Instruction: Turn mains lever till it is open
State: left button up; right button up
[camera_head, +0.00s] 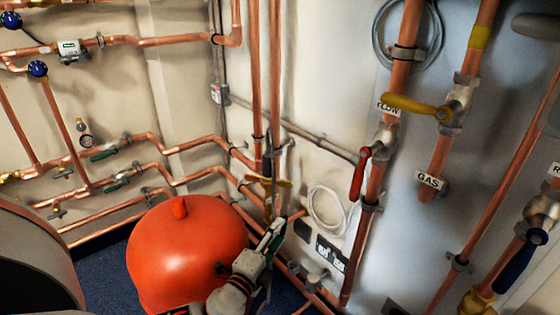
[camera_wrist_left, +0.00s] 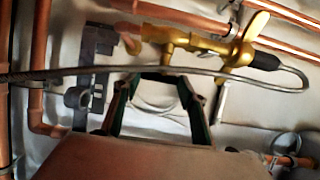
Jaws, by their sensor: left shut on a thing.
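A brass valve with a yellow lever (camera_head: 272,182) sits on a pipe behind the red tank; no mains label is legible on it. In the left wrist view the brass valve (camera_wrist_left: 185,40) lies across the top, with a braided hose curving below it. My left gripper (camera_head: 275,228) reaches up from below, right of the tank. The contact is partly hidden. My right gripper is not in view.
A round red tank (camera_head: 188,255) stands close left of the gripper. Copper pipes run along the wall. A red lever (camera_head: 359,172), a yellow gas lever (camera_head: 415,106) and a blue lever (camera_head: 520,262) are to the right. A white coiled cable (camera_head: 327,210) hangs nearby.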

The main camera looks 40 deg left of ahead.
pick_arm(q)
jog(key=shift+w+a+r, duration=0.1)
jog(key=shift+w+r, duration=0.1)
jog(key=shift+r, duration=0.45)
jog(key=shift+w+a+r, duration=0.1)
jog(key=shift+w+r, duration=0.1)
jog(key=shift+r, duration=0.4)
jog(key=o, duration=1.3)
jog(key=shift+d, duration=0.1)
jog(key=shift+s+d+f, duration=0.1)
jog(key=shift+f, duration=0.25)
jog(key=shift+s+f, duration=0.15)
jog(key=shift+f, duration=0.3)
jog(key=v, duration=1.2)
jog(key=shift+r, duration=0.2)
jog(key=shift+c, duration=0.4)
